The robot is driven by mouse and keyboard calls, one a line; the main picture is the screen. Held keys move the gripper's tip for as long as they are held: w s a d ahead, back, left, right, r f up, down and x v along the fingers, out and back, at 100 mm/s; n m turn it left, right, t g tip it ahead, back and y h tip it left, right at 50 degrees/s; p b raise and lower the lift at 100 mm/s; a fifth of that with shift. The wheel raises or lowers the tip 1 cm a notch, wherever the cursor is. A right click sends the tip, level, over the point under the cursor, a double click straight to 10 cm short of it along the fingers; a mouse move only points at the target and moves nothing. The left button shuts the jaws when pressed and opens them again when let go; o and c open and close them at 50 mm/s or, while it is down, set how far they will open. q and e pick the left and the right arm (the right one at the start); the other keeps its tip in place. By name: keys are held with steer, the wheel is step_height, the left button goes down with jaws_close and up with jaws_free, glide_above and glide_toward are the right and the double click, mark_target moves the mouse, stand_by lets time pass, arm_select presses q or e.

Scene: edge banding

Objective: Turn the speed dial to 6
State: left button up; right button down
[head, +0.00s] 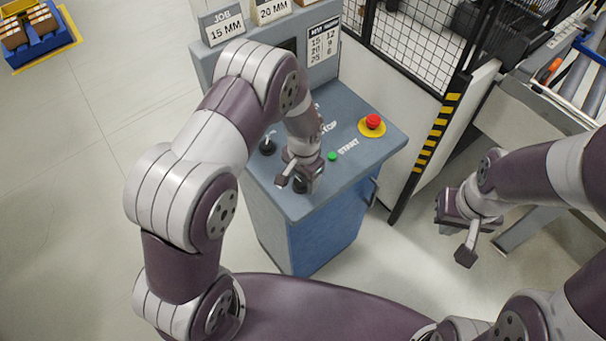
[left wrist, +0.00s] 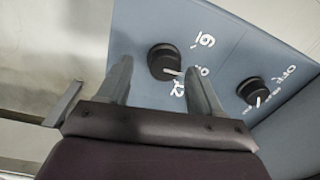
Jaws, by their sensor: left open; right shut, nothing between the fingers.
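The speed dial (left wrist: 162,58) is a black round knob with a white pointer line, on the blue-grey console top. In the left wrist view the numbers 6, 9 and 12 stand beside it. Its pointer faces the 9 and 12 side, away from the 6; the exact mark is hard to tell. My left gripper (left wrist: 158,66) is open, one finger on each side of the dial in that view; I cannot tell whether they touch it. In the head view my left gripper (head: 298,181) hides much of the dial. My right gripper (head: 461,228) is shut and empty, right of the console.
A second black knob (left wrist: 254,91) marked OFF is near the dial. The console (head: 340,172) also carries a green start button (head: 332,156) and a red stop button (head: 372,122). A mesh guard (head: 412,45) is at the back right.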

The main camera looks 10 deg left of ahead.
arm_select(q)
steer(key=shift+f, duration=0.4)
steer(key=shift+w+a+f, duration=0.15)
steer(key=shift+a+f, duration=0.05)
steer(key=shift+f, duration=0.1)
steer(key=shift+w+a+f, duration=0.15)
steer(key=shift+a, duration=0.15)
steer(key=shift+d, duration=0.2)
steer(key=c, duration=1)
steer(key=shift+c, duration=0.3)
arm_select(e)
steer(key=shift+w+a+r, duration=0.2)
steer(key=shift+a, duration=0.15)
